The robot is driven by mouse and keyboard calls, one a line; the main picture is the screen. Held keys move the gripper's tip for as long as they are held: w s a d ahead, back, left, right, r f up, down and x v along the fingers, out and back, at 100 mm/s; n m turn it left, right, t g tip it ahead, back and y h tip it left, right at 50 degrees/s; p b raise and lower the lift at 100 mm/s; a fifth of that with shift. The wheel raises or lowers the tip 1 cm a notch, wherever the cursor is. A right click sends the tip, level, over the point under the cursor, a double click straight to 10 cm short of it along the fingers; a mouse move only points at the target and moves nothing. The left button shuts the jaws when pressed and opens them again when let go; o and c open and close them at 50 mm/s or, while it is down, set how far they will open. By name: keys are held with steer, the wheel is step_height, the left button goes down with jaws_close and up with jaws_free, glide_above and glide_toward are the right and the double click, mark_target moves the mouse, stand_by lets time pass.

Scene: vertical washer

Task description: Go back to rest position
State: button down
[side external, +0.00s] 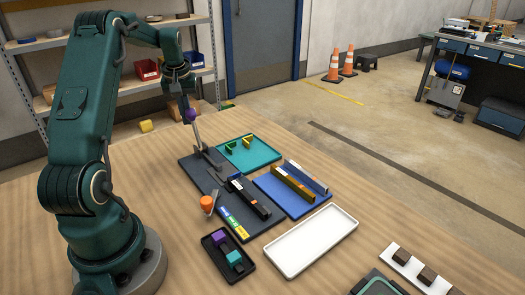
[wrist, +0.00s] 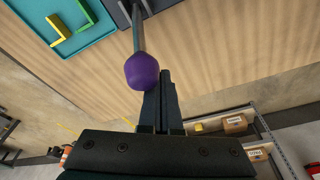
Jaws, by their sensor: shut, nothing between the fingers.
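My gripper (side external: 185,103) is raised above the far left end of the dark board (side external: 197,170) in the side external view. A lever with a purple knob (side external: 190,115) rises from that board, slightly tilted. In the wrist view my gripper (wrist: 160,78) has its two fingers together with nothing between them. The purple knob (wrist: 142,72) shows just left of the fingertips. It overlaps them in the picture, and I cannot tell whether they touch.
A teal tray (side external: 265,162) holds yellow and green pieces. A blue tray (side external: 300,211) holds long bars. A white tray (side external: 312,240) is empty. A black tray (side external: 241,279) holds purple and teal blocks. An orange knob (side external: 207,203) stands at the board's left edge.

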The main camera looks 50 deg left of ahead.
steer(key=shift+a, duration=0.75)
steer(key=a+v, duration=0.1)
steer(key=v, duration=0.6)
steer(key=shift+w, duration=0.3)
steer(key=shift+a, duration=0.1)
